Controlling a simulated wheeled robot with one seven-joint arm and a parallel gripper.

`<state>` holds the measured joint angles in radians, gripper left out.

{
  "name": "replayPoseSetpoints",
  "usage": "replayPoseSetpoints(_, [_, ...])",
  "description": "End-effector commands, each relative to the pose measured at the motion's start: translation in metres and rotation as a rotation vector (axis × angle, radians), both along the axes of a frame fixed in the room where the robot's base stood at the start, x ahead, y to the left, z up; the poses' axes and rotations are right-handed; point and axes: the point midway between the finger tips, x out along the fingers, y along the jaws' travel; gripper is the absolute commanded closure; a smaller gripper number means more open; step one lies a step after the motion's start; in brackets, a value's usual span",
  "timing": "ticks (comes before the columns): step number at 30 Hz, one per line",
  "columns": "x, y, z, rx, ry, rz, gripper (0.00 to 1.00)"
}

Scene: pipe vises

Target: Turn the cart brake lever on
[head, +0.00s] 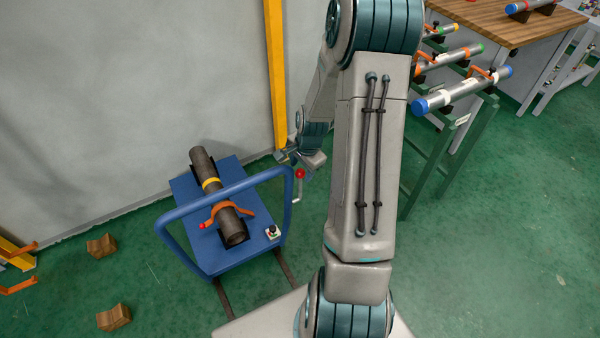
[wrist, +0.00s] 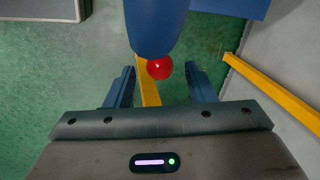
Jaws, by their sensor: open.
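The blue cart (head: 182,190) stands by the wall, with its tubular handle (head: 160,232) on the near side. The brake lever (head: 299,175) is a pale crank with a red ball knob at the cart's right side; its arm hangs down from the knob in the head view. My gripper (head: 292,159) is open and empty just beyond the knob. In the wrist view the red knob (wrist: 159,67) lies between the two fingers (wrist: 163,82), apart from both. A blue tube (wrist: 157,25) covers the area above the knob, and the lever's arm is hidden there.
A dark pipe (head: 203,165) lies on the cart under an orange clamp (head: 232,208). A yellow post (head: 276,75) stands at the wall behind my gripper. A green rack (head: 425,160) with pipes stands right. Wooden blocks (head: 102,245) lie on the left floor.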

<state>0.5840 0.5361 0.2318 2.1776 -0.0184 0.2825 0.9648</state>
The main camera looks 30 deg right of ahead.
Motion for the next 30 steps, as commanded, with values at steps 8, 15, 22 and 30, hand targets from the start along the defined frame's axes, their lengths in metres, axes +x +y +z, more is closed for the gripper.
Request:
replayPoseSetpoints(8, [0.005, 0.002, -0.029, 0.001, 0.001, 0.001, 0.5])
replayPoseSetpoints(15, [0.006, 0.002, -0.035, 0.0, 0.0, 0.001, 0.5])
replayPoseSetpoints(22, [0.006, 0.002, -0.035, 0.0, 0.0, 0.0, 0.64])
replayPoseSetpoints(30, [0.007, 0.001, -0.036, 0.0, -0.006, 0.0, 1.0])
